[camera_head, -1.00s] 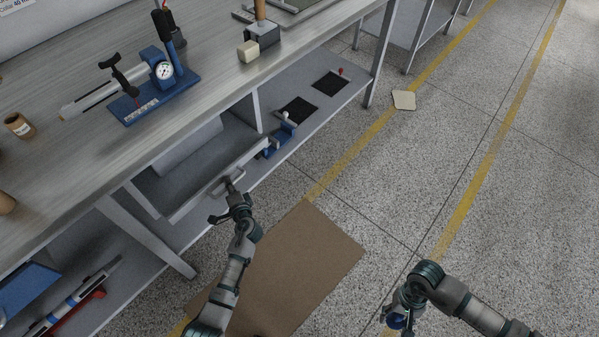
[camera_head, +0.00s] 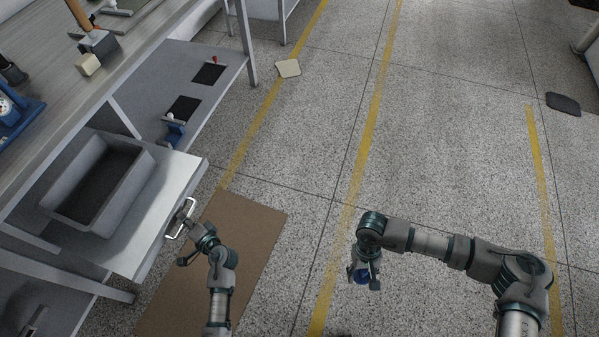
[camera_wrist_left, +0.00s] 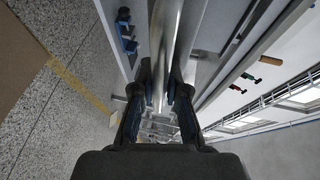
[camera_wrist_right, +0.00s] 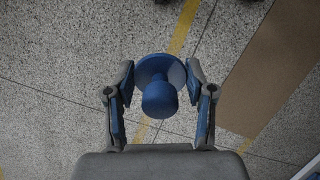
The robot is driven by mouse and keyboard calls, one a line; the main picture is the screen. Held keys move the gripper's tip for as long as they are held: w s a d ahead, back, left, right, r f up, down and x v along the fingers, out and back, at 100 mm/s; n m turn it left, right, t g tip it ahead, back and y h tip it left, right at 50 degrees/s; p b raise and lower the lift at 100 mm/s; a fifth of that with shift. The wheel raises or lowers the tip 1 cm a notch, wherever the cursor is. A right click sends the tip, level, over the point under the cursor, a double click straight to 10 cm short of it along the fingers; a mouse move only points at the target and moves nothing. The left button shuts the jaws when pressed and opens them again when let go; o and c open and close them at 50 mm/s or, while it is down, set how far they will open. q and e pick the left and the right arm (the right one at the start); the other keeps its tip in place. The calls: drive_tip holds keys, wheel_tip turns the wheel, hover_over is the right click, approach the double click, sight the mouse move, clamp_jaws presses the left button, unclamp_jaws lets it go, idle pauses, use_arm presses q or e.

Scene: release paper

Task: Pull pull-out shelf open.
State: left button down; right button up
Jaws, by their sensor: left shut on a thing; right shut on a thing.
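The pull-out shelf (camera_head: 172,185) is a flat metal tray drawn well out from under the workbench. A grey bin (camera_head: 68,205) sits on it. A bar handle (camera_head: 173,234) is on its front edge. My left gripper (camera_head: 187,223) is shut on this handle. In the left wrist view, the bright bar (camera_wrist_left: 161,60) runs between the fingers. My right gripper (camera_head: 364,280) is away over the floor, shut on a blue knobbed object with a round disc (camera_wrist_right: 160,90). In the head view, that object is mostly hidden by the fingers.
A brown mat (camera_head: 232,240) lies on the floor below the shelf front. A lower bench shelf (camera_head: 190,60) holds black pads and a blue fixture (camera_head: 174,133). A pale pad (camera_head: 288,68) lies on the floor.

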drive_tip(key=shift+a+r, duration=0.15)
drive_tip(key=shift+a, duration=0.05)
drive_tip(key=shift+a+r, duration=0.1)
drive_tip(key=shift+a, duration=0.3)
use_arm(q)
drive_tip(key=shift+s+d+r, duration=0.1)
drive_tip(key=shift+s+d, duration=0.15)
drive_tip(key=shift+d, duration=0.65)
drive_tip(key=shift+s+d, duration=0.2)
drive_tip(key=shift+d, duration=0.65)
use_arm(e)
drive_tip(key=shift+d, duration=0.55)
use_arm(q)
drive_tip(key=c, duration=1.3)
unclamp_jaws()
use_arm(e)
drive_tip(key=shift+a, duration=0.1)
use_arm(q)
drive_tip(key=shift+o, duration=0.6)
drive_tip(key=shift+a+f, duration=0.2)
drive_tip(key=shift+a, duration=0.15)
use_arm(e)
drive_tip(key=shift+w+a, duration=0.1)
drive_tip(key=shift+a, duration=0.05)
use_arm(q)
drive_tip(key=shift+r, duration=0.1)
drive_tip(key=v, duration=1.2)
